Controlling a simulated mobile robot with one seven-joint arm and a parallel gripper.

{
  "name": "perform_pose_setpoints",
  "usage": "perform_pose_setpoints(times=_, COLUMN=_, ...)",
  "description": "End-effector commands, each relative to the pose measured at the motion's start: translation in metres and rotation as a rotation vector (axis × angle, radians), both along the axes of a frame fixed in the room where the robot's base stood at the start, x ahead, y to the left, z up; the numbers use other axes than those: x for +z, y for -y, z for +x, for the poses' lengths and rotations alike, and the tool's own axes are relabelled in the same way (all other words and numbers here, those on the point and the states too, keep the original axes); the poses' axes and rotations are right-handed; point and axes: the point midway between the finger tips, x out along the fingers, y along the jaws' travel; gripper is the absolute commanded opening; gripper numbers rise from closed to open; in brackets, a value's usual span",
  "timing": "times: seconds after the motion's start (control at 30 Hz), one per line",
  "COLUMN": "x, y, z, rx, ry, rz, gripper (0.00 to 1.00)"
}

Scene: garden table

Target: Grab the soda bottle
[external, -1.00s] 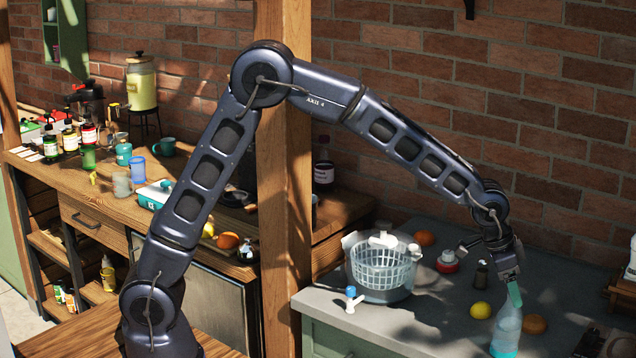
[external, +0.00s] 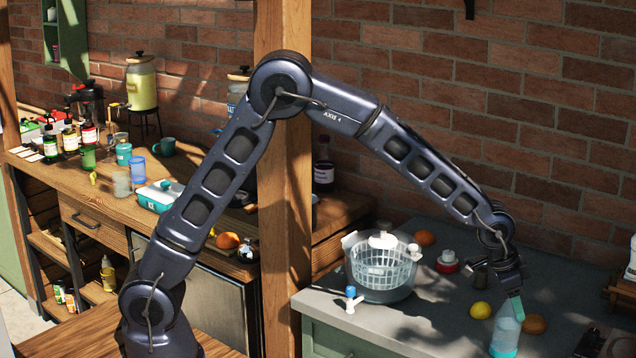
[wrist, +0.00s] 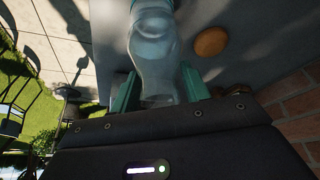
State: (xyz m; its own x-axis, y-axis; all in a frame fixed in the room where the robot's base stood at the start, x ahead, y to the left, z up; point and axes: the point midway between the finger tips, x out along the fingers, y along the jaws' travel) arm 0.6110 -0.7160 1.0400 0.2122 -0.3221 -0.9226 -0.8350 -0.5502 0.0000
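The soda bottle, clear pale blue, stands at the right front of the grey counter in the external view (external: 505,338). In the wrist view the bottle (wrist: 152,42) runs up from between my teal fingers to the top edge. My gripper (external: 516,308) is at the bottle's upper end, tilted down toward it. In the wrist view my gripper (wrist: 160,92) has one finger on each side of the bottle. The fingers look open around it, with very little gap; contact is hard to make out. The far finger is hidden in the external view.
On the counter, a lemon (external: 480,310) and an orange (external: 536,324) lie close beside the bottle; the orange also shows in the wrist view (wrist: 211,41). A white basket in a clear bowl (external: 382,268) stands left. A red-and-white item (external: 447,262) and another orange (external: 425,238) are farther back.

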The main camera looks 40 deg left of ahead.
Motion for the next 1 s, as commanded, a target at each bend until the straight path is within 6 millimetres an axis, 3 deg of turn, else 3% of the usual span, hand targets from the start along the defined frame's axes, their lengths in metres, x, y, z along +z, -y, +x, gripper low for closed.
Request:
perform_pose_setpoints(times=0.67, x=-0.003, y=-0.002, z=-0.002, rx=0.000, ry=-0.006, rz=0.008, gripper=0.00)
perform_pose_setpoints(times=1.0, x=0.013, y=-0.001, z=-0.001, rx=0.000, ry=-0.003, rz=0.005, gripper=0.00)
